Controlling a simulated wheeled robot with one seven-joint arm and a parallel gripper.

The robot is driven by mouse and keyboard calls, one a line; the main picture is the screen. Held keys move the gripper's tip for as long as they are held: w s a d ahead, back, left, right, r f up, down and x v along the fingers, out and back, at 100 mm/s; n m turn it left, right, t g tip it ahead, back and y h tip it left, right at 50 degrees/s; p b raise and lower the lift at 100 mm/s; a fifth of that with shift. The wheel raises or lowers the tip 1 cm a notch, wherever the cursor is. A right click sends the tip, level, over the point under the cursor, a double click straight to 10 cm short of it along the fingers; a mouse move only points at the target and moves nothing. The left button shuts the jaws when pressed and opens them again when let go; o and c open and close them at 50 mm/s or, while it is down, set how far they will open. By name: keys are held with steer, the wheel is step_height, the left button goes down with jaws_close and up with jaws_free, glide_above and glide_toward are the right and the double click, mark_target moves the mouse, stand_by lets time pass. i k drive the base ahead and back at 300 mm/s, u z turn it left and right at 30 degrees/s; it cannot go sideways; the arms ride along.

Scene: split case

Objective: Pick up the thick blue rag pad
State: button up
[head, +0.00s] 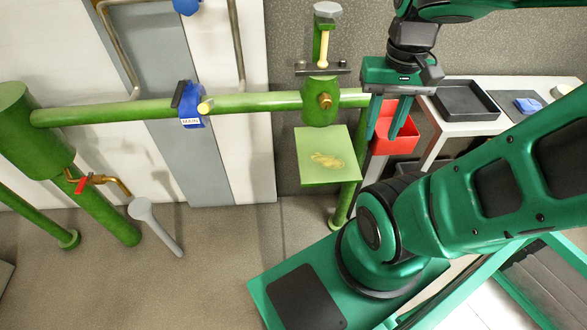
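A small blue pad (528,104), which looks like the rag pad, lies on a dark mat on the white table at the right. Its thickness is hard to judge at this size. My gripper (389,134) points down, left of the table and in front of a red bin in the picture. Its two fingers are apart with nothing seen between them. The gripper is well to the left of the blue pad and not touching it.
The white table (448,130) also holds a dark tray (466,100) and a small round item (560,91). The red bin (394,141) is left of it. Green pipework (260,102) with a blue labelled clamp (190,104) and a green square plate (325,142) stand left.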

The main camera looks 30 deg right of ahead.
mark_target(528, 106)
steer(key=u, duration=0.45)
steer(key=k, duration=0.8)
steer(key=z, duration=0.9)
steer(key=i, duration=1)
steer(key=k, duration=0.5)
steer(key=z, duration=0.9)
